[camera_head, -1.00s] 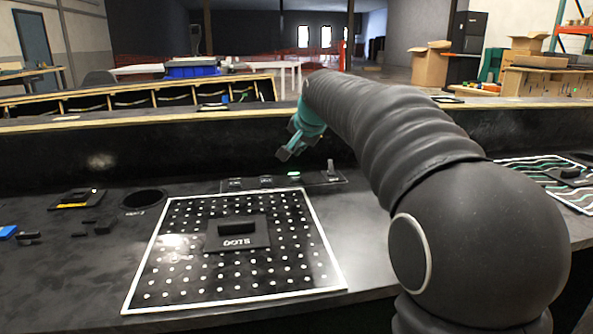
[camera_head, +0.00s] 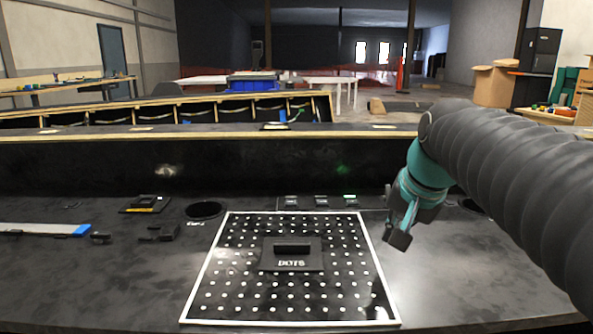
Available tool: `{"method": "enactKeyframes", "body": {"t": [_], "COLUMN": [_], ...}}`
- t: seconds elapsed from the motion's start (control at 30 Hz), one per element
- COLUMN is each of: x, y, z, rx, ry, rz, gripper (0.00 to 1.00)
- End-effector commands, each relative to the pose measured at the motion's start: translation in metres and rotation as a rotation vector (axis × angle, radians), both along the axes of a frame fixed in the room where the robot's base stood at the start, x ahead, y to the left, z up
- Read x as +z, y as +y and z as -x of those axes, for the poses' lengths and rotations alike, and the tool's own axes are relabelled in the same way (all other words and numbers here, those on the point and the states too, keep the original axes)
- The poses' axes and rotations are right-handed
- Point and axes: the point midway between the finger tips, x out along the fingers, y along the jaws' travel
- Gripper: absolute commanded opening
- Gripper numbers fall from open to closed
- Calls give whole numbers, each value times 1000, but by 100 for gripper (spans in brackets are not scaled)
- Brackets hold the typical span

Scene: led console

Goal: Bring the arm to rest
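My gripper (camera_head: 400,232) is teal with dark fingertips and hangs tilted downward above the black console (camera_head: 455,285). It is just right of the top right part of the white-dotted panel. I cannot tell whether its fingers are open or shut, and nothing shows held in it. My ribbed black arm comes in from the right edge and hides the right part of the console.
The dotted panel (camera_head: 229,290) has a white border and a raised block marked DOTS (camera_head: 291,262). Small switches (camera_head: 321,201), one lit green, sit behind it. A round hole (camera_head: 204,210), a yellow-marked plate (camera_head: 145,204) and a blue-ended strip (camera_head: 82,230) lie left.

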Motion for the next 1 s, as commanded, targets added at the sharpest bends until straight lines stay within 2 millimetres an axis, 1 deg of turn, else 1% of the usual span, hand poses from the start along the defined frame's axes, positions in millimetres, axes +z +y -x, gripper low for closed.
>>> {"method": "enactKeyframes", "body": {"t": [0.03, 0.07, 0.1, 0.2, 0.3, 0.5, 0.73, 0.8, 1.0], "x": [-4, -9, -15, -29, -41, -61, -87, -96, -117], "y": [0, 1, 2, 4, 6, 8, 8, 9, 7], "z": [29, 44, 64, 108, 138, 183, 230, 239, 215], "rx": [19, 32, 50, 89, 119, 138, 109, 109, 190], "ry": [29, 49, 76, 136, 177, 247, 340, 355, 247], "rz": [7, 12, 17, 25, 29, 25, 2, 2, 86], "gripper": [0, 0, 0, 0, 0, 0, 0, 0, 0]}}
